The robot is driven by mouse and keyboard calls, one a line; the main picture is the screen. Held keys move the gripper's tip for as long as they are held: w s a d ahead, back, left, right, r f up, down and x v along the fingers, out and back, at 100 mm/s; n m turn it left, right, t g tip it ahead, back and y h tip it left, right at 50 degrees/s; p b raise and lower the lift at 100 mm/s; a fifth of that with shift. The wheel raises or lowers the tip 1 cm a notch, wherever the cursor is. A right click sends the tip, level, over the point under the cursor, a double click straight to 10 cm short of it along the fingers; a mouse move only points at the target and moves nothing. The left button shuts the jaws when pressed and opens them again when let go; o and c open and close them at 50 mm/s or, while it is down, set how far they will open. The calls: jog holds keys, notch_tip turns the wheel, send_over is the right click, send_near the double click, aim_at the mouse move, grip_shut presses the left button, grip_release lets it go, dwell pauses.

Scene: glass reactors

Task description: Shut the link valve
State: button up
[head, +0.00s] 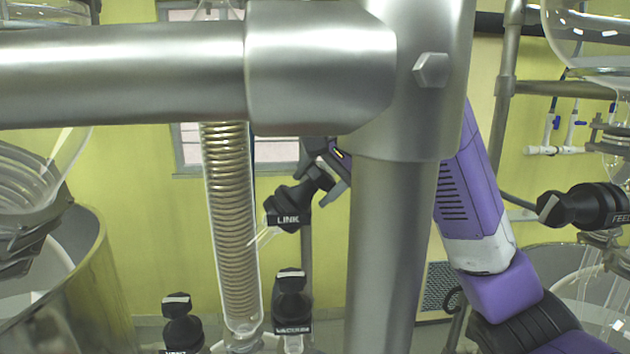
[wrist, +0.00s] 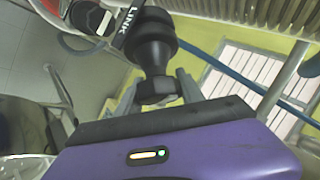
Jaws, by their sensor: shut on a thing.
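The link valve (head: 290,205) is a black valve with a white LINK label, right of the coiled glass condenser in the head view. In the wrist view the valve (wrist: 152,45) points down toward my gripper, its knob end between the fingers. My gripper (head: 330,178) is shut on the knob of the link valve; in the wrist view the fingers (wrist: 157,93) sit on either side of it. In the head view a thick steel post and clamp hide most of my gripper and wrist.
The steel frame pipe (head: 120,70) and post (head: 385,260) stand close in front. The coiled glass condenser (head: 228,220) is left of the valve. Two more black valves (head: 292,295) (head: 182,325) sit below. The FEED valve (head: 590,207) is at the right. A window (head: 275,150) is behind.

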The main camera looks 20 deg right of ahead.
jog(key=shift+s+f+m+g, duration=0.1)
jog(key=shift+f+m+g, duration=0.05)
jog(key=shift+m+g, duration=0.15)
dwell(0.4)
jog(key=o, duration=1.4)
